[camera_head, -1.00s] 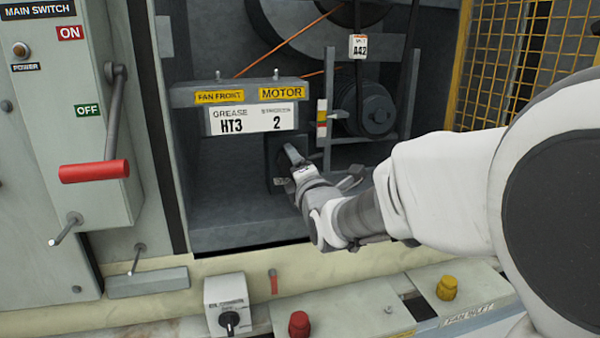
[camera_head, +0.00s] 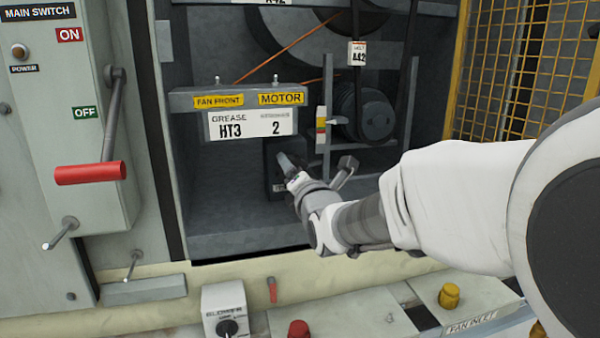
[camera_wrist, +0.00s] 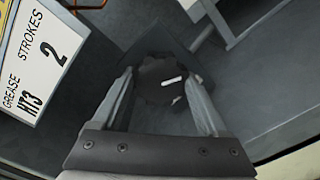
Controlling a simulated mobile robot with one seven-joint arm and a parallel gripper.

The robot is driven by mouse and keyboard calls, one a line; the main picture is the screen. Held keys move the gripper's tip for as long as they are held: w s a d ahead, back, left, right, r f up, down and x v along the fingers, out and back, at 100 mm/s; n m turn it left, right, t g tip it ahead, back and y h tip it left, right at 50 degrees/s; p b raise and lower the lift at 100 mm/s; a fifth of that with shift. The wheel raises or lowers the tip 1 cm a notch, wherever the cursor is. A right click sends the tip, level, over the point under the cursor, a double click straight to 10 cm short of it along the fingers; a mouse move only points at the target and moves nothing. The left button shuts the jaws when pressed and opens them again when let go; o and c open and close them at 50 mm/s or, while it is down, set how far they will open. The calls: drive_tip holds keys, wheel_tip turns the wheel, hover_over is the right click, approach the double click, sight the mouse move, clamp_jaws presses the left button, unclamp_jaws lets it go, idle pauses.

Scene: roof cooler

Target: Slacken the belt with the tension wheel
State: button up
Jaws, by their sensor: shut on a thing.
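The tension wheel (camera_wrist: 155,80) is a dark, scalloped knob with a white mark on its face, in the middle of the wrist view. My gripper (camera_wrist: 161,88) has one finger on each side of it and is shut on it. In the head view my gripper (camera_head: 286,166) reaches into the open cabinet, at a dark block (camera_head: 270,160) below the grease label; the wheel is largely hidden there. The dark belt (camera_head: 408,75) runs down at the right inside the cabinet, near the motor (camera_head: 372,112). I cannot tell how tight it is.
A shelf with the grease label (camera_head: 252,123) hangs just above my gripper. An upright bar (camera_head: 327,105) with a coloured gauge stands to its right. The red-handled main switch (camera_head: 90,173) is at left, yellow mesh (camera_head: 510,70) at right, and buttons on the front ledge.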

drive_tip(key=shift+r, duration=0.1)
drive_tip(key=o, duration=1.3)
drive_tip(key=shift+c, duration=0.2)
drive_tip(key=b+v, duration=0.2)
drive_tip(key=v, duration=1.5)
drive_tip(key=shift+s+d, duration=0.1)
drive_tip(key=shift+s, duration=0.1)
